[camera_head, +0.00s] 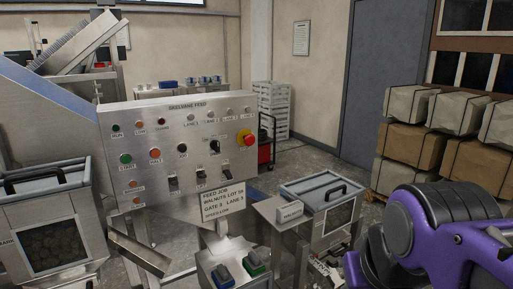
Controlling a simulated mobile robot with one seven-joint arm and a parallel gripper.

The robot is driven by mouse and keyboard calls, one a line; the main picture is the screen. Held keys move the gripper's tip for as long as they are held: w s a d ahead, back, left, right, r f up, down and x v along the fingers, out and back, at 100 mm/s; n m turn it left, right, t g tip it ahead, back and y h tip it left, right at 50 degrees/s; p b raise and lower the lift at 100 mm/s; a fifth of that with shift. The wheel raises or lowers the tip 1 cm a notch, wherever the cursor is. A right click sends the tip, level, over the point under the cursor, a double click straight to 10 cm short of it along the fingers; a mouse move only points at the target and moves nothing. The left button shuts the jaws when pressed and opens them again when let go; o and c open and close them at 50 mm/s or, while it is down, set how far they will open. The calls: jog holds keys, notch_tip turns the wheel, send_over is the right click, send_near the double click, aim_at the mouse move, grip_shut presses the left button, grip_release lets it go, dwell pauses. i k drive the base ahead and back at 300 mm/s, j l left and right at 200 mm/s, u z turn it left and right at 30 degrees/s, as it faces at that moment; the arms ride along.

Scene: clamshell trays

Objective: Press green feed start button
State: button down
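A metal control panel (230,165) headed "feed" stands left of centre in the head view. A green button (126,158) sits at the panel's left side, with a label below it that seems to read "START". A smaller green lamp or button (116,128) is above it, labelled like "RUN". An orange button (155,154) is just right of the green one. My purple and black arm fills the lower right corner, well away from the panel. My gripper is not in view.
A red emergency-stop knob (247,139) is at the panel's right, with several switches lower down. A sign (222,200) hangs below. A bin with a clear window (325,205) stands between panel and arm. Another bin (50,225) is at left. Wrapped bales (410,145) are stacked at right.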

aim_at(126, 159)
jog(key=u, duration=1.3)
